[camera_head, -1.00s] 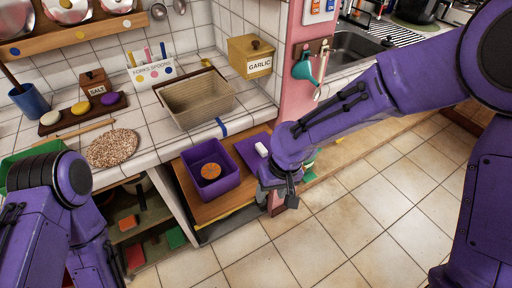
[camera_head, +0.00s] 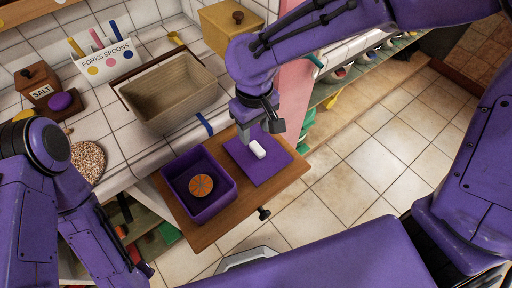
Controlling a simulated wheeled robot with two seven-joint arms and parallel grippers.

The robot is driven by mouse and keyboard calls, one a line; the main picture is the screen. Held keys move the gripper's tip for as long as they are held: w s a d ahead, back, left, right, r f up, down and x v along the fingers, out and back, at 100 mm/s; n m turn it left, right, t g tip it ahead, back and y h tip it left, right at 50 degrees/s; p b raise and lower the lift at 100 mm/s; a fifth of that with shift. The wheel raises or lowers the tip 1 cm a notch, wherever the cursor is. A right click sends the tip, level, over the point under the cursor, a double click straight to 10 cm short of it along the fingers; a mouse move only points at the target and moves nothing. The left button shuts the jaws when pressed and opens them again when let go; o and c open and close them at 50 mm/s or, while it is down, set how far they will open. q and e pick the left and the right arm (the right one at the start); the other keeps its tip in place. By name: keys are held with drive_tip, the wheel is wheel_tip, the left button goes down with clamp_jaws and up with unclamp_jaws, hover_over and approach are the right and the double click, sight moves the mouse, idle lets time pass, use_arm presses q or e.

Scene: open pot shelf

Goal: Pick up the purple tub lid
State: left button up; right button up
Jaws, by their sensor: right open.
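The purple tub lid (camera_head: 272,175) is a flat square panel with a white bar-shaped handle (camera_head: 257,149) on top. It lies on a wooden board (camera_head: 213,231), to the right of the open purple tub (camera_head: 200,211), which holds an orange round slice (camera_head: 201,185). My right gripper (camera_head: 260,137) is open, just above the lid's far part and close to the handle. I cannot tell whether it touches the handle. My left arm is at the lower left, and its gripper (camera_head: 143,272) is partly hidden by the arm and dark shelf.
A beige basket (camera_head: 170,95) stands on the white tiled counter behind the tub. A yellow box (camera_head: 229,27) and a utensil holder (camera_head: 104,62) stand farther back. Open shelves lie below the counter. The tiled floor to the right is clear.

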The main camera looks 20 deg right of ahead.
sight(257, 147)
drive_tip(key=f, duration=0.6)
drive_tip(key=shift+s+d+f, duration=0.2)
drive_tip(key=shift+d+f, duration=0.05)
drive_tip(key=shift+c, duration=0.3)
clamp_jaws()
drive_tip(key=shift+r, duration=0.15)
